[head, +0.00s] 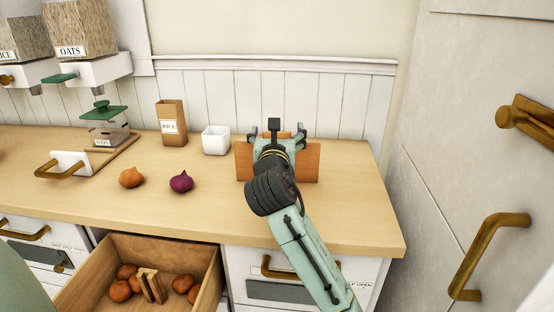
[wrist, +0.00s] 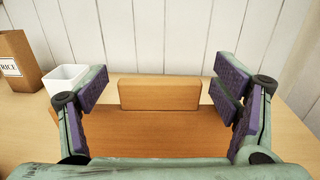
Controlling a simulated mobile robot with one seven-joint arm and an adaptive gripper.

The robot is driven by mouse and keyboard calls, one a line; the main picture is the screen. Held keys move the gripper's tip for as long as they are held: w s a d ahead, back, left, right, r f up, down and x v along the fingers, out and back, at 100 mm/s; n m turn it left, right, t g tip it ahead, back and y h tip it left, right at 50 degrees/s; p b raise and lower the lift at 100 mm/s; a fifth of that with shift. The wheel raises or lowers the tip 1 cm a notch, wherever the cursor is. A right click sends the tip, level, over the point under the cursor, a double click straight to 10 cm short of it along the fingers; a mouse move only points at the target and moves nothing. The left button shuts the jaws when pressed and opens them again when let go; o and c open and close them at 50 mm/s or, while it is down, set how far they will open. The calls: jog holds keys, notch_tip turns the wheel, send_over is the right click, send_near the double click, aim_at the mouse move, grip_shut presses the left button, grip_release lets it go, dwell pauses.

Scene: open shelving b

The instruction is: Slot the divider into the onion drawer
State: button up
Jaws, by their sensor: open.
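The divider, an orange-brown wooden board (head: 309,163), stands on the right part of the counter, partly hidden behind my gripper (head: 277,133). In the wrist view its wide lower part (wrist: 150,135) spans below the fingers, and a lighter block-like upper part (wrist: 159,94) rises between them. My gripper is open, with purple-padded fingers on either side of that upper part and a clear gap at each side. The onion drawer (head: 199,246) is pulled open at lower left. Several brown onions (head: 121,291) lie in it on both sides of a small slatted wooden piece (head: 151,285).
A brown onion (head: 131,177) and a purple onion (head: 181,182) lie on the counter (head: 220,195). A white cup (head: 216,140) and a rice box (head: 172,123) stand left of the divider. Dispensers hang at upper left; a tall cabinet (head: 450,130) bounds the right.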

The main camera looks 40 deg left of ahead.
jog(key=shift+c, duration=0.4)
jog(key=c, duration=1.7)
jog(key=shift+o, duration=0.2)
jog(key=shift+r, duration=0.1)
